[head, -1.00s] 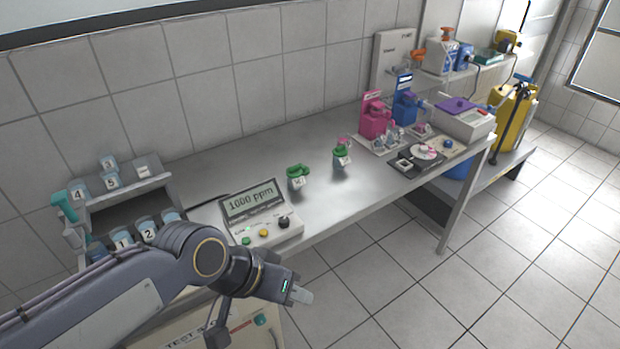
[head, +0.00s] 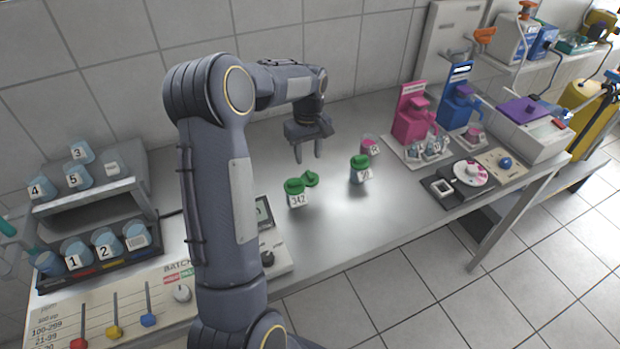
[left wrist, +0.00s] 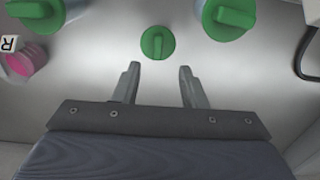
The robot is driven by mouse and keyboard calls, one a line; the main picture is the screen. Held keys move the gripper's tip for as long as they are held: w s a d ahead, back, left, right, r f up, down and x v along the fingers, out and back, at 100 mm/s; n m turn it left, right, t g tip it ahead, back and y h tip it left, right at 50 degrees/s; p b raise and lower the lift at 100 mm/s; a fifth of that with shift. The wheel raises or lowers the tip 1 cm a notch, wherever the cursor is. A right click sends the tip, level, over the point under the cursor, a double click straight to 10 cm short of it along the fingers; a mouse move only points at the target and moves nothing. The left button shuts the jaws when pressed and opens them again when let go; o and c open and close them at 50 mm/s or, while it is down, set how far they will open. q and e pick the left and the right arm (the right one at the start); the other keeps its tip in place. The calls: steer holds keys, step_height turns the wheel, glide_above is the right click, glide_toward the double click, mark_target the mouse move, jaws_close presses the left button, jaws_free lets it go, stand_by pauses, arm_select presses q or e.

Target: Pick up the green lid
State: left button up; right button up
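A loose green lid (head: 310,178) lies on the metal table, just behind and right of a jar labelled 342 (head: 297,199) that wears its own green lid (head: 294,185). In the left wrist view the loose lid (left wrist: 158,42) is round with a raised grip bar. My left gripper (head: 308,158) points down behind the loose lid, apart from it. In the left wrist view its fingers (left wrist: 159,70) are spread, with nothing between them, and the lid shows just beyond the tips, roughly centred. My right gripper is not in view.
Another green-lidded jar (head: 360,174) stands to the right, with a small pink-topped jar (head: 369,146) behind it. Pink (head: 413,118) and blue (head: 459,100) dispensers stand farther right. A rack of numbered jars (head: 100,215) is at left. The table behind my gripper is bare.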

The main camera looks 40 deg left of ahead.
mark_target(310, 175)
arm_select(q)
steer(key=shift+s+d+f, duration=0.1)
steer(key=shift+s+f, duration=0.1)
steer(key=shift+f, duration=0.25)
steer(key=shift+d+f, duration=0.1)
steer(key=shift+f, duration=0.3)
steer(key=f, duration=0.2)
steer(key=f+p, duration=0.1)
steer(key=f, duration=0.2)
steer(key=shift+w+d+f+p, duration=0.1)
steer(key=shift+w+d+p, duration=0.1)
steer(key=shift+p, duration=0.1)
steer(key=shift+c, duration=0.5)
jaws_close()
